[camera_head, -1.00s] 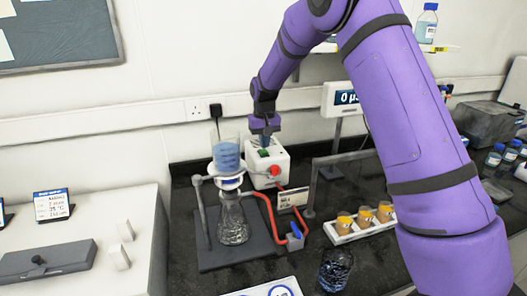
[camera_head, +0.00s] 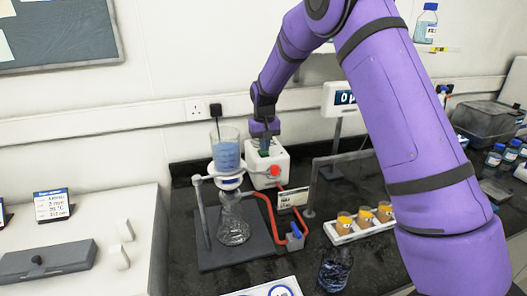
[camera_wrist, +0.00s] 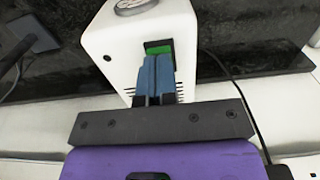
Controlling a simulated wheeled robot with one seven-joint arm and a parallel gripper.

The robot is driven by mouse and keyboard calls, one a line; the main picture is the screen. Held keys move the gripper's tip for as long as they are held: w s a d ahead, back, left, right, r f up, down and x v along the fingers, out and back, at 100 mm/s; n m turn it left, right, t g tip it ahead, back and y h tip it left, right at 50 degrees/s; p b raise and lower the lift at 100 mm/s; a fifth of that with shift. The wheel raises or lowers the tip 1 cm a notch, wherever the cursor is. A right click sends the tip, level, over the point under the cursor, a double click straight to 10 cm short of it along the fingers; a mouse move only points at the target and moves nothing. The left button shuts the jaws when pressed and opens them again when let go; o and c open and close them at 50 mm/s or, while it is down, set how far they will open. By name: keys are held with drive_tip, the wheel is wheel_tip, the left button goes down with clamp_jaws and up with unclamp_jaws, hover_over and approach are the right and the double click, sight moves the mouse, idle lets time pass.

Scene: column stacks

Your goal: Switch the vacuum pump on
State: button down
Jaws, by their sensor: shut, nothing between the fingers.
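The vacuum pump (camera_head: 257,172) is a white box on the black bench, behind the filter flask. Its top has a round gauge (camera_wrist: 135,4) and a green rocker switch (camera_wrist: 158,47), both showing in the wrist view. My gripper (camera_head: 264,148) is over the top of the pump. In the wrist view its blue fingers (camera_wrist: 157,62) are shut together with nothing between them, and their tips are at the green switch, covering part of it. I cannot tell whether they press on it or which way the rocker is tipped.
A glass funnel with blue liquid (camera_head: 226,155) sits above a filter flask (camera_head: 233,225) on a stand left of the pump. A red hose (camera_head: 267,212) runs in front.

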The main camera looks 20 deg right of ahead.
drive_tip(key=shift+f, duration=0.5)
idle(0.3)
drive_tip(key=shift+r, duration=3.5)
